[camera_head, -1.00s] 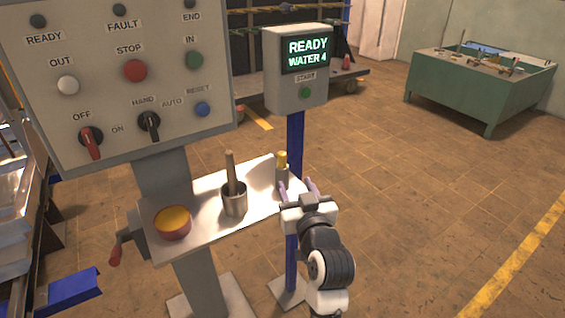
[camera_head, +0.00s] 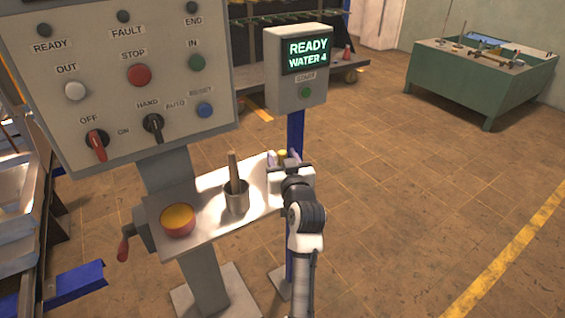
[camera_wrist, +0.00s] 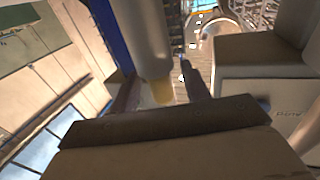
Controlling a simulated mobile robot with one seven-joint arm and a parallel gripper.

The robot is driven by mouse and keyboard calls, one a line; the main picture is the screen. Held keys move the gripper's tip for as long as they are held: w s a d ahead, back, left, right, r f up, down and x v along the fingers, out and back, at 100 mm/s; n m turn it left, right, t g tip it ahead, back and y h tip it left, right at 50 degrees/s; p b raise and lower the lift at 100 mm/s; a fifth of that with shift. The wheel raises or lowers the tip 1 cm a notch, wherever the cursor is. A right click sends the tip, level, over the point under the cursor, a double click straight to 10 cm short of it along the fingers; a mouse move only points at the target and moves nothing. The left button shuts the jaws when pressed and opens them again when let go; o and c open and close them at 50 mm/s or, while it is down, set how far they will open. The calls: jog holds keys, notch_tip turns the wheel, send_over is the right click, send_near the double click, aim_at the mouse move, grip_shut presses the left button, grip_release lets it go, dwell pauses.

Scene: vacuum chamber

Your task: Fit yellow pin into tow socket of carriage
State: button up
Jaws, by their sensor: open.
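The yellow-topped pin (camera_head: 283,154) stands upright at the right end of the metal shelf, mostly hidden behind my gripper (camera_head: 282,161). In the wrist view the yellow end (camera_wrist: 160,92) and its grey cylindrical part (camera_wrist: 149,40) show between the two fingers. My gripper (camera_wrist: 160,95) is open, with one finger on each side of the pin. I cannot tell whether the fingers touch it. I cannot make out a tow socket, and I cannot tell which structure is the carriage.
The shelf (camera_head: 205,215) also holds a metal cup (camera_head: 237,201) with a wooden-handled tool and a red bowl (camera_head: 178,219) of yellow stuff. A control panel (camera_head: 115,80) and a display box (camera_head: 297,75) stand behind. A green bench (camera_head: 465,90) is far right; floor between is clear.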

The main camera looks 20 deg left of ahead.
grip_shut()
jog(key=shift+r, duration=0.1)
